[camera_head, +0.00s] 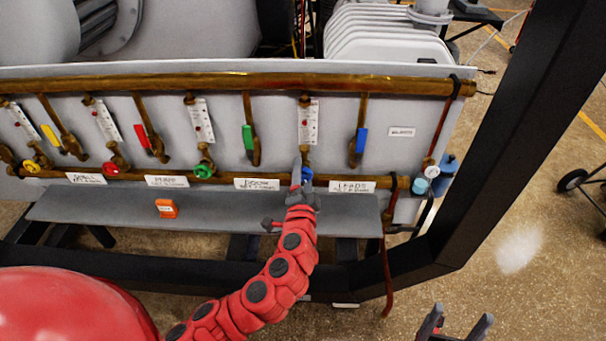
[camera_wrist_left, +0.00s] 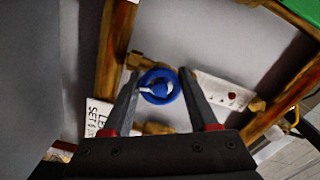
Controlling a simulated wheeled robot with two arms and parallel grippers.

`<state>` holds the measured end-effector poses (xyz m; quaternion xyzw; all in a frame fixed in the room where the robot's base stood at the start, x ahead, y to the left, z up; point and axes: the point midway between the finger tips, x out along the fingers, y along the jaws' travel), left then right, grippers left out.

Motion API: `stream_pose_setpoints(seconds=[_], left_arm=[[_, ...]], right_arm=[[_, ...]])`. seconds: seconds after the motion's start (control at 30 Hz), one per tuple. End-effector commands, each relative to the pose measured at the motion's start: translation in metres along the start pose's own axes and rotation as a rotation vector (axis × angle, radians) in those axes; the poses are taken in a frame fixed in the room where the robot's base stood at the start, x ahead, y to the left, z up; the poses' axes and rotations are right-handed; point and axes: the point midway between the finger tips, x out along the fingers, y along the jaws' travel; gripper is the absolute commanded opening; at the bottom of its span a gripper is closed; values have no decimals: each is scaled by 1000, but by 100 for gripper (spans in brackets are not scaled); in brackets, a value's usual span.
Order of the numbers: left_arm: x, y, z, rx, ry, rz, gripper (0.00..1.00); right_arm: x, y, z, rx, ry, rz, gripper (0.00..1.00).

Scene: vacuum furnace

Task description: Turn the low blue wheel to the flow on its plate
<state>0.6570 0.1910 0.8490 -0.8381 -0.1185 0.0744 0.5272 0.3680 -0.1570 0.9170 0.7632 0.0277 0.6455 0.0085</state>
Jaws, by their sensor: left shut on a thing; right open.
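The low blue wheel (camera_head: 306,174) sits on the lower brass pipe, just left of the "LEADS" label (camera_head: 351,186). It shows clearly in the left wrist view (camera_wrist_left: 159,86) as a blue ring with a pale pointer-like mark on its hub. My left gripper (camera_head: 302,180) reaches it from the front and is shut on it, with one finger on each side of the rim. In the head view the gripper hides much of the wheel. The plate with small print and a red mark (camera_head: 308,122) is above the wheel. My right gripper (camera_head: 456,325) is open and empty at the bottom right.
Green (camera_head: 204,171) and red (camera_head: 109,169) wheels stand to the left on the same pipe. A blue lever handle (camera_head: 361,140) hangs at the upper right of the wheel. An orange device (camera_head: 166,208) lies on the grey shelf (camera_head: 110,208). A black frame post (camera_head: 520,130) stands at the right.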

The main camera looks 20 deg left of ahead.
Motion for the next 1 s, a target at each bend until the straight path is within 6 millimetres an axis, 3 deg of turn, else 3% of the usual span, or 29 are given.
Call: stream_pose_setpoints(seconds=[0.1, 0.13, 0.27, 0.67, 0.87, 1.0], left_arm=[[0, 2, 1, -1, -1, 4, 4], [0, 2, 1, -1, -1, 4, 65], [0, 1, 0, -1, 0, 3, 88], [0, 0, 0, -58, 0, 1, 89], [0, 1, 0, -331, -1, 0, 89], [0, 0, -1, -608, -1, 1, 89]], right_arm=[[0, 0, 0, 0, 0, 0, 77], [0, 0, 0, 0, 0, 0, 77], [0, 0, 0, 0, 0, 0, 77], [-1, 0, 0, 0, 0, 0, 77], [-2, 0, 0, 0, 0, 0, 77], [2, 0, 0, 0, 0, 0, 77]])
